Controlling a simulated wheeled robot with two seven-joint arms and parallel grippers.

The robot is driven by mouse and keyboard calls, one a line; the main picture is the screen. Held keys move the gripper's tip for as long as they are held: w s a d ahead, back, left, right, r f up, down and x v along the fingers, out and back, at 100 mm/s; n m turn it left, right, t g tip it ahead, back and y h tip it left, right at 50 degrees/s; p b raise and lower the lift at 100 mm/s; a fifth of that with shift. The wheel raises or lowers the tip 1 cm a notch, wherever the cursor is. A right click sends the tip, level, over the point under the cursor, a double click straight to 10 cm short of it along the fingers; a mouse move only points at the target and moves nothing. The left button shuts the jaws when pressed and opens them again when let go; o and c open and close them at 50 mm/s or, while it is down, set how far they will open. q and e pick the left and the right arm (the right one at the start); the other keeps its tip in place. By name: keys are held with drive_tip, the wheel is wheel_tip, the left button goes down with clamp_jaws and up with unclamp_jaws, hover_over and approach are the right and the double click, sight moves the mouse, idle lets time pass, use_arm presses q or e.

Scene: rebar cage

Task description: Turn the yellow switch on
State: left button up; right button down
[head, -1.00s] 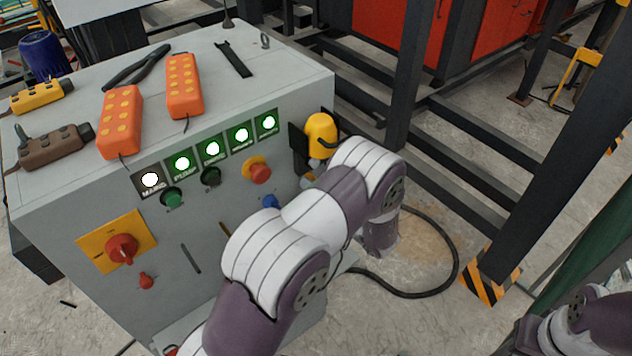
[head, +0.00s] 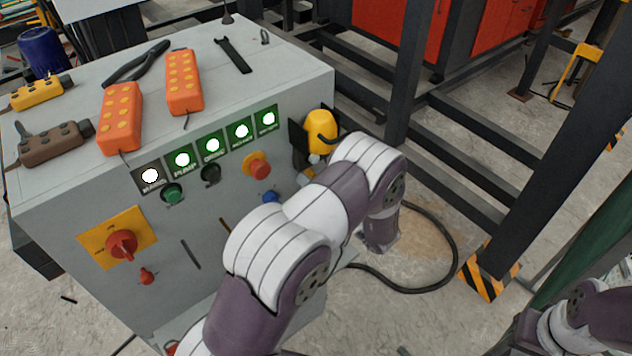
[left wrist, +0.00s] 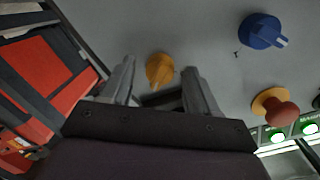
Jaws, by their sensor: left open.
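The yellow switch (left wrist: 160,70) is a round knob on the grey panel in the left wrist view. It appears between the fingertips of my left gripper (left wrist: 160,78), which is open and empty. I cannot tell whether the fingers touch the knob, and its lower edge sits close to the gripper body. In the head view my left arm covers the switch and the gripper. My right gripper is out of view; only part of the right arm shows at the lower right.
A blue knob (left wrist: 262,32) and a red mushroom button (left wrist: 275,107) are beside the switch. The grey cabinet (head: 70,205) has lit indicators, a red rotary switch (head: 122,244), and orange remotes on top. A yellow plug (head: 321,131) juts from its side; black beams stand at right.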

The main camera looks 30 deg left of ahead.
use_arm(q)
drive_tip(key=b+v, duration=0.2)
drive_tip(key=v, duration=1)
drive_tip(key=shift+d, duration=0.25)
drive_tip(key=shift+s, duration=0.15)
